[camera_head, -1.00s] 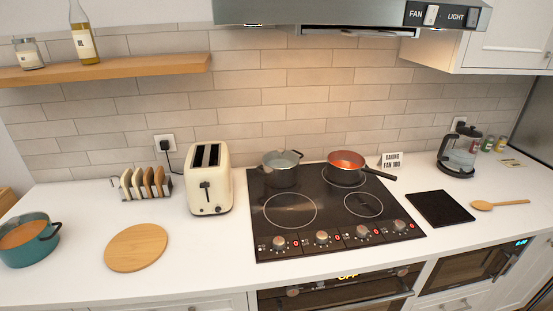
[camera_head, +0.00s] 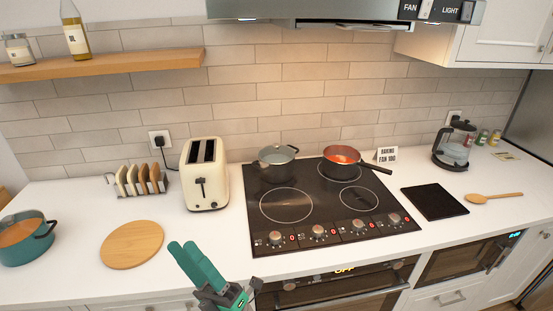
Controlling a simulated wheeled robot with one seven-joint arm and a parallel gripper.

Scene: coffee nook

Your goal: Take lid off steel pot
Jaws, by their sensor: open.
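The steel pot (camera_head: 275,172) stands on the back left of the black cooktop. It is grey with dark side handles. Its top shows as a pale grey round surface, and I cannot tell whether this is a lid or the inside of the pot. My gripper (camera_head: 183,246), with teal fingers, is at the bottom of the picture, in front of the counter's front edge. It is open, with nothing seen between the fingers, and well apart from the pot, which is farther back and to the right.
An orange-red pan (camera_head: 342,158) stands right of the pot, its handle pointing right. A cream toaster (camera_head: 205,180) is left of the cooktop (camera_head: 317,232). A round wooden board (camera_head: 132,245) and a teal pot (camera_head: 27,243) are farther left. The range hood (camera_head: 330,12) hangs above.

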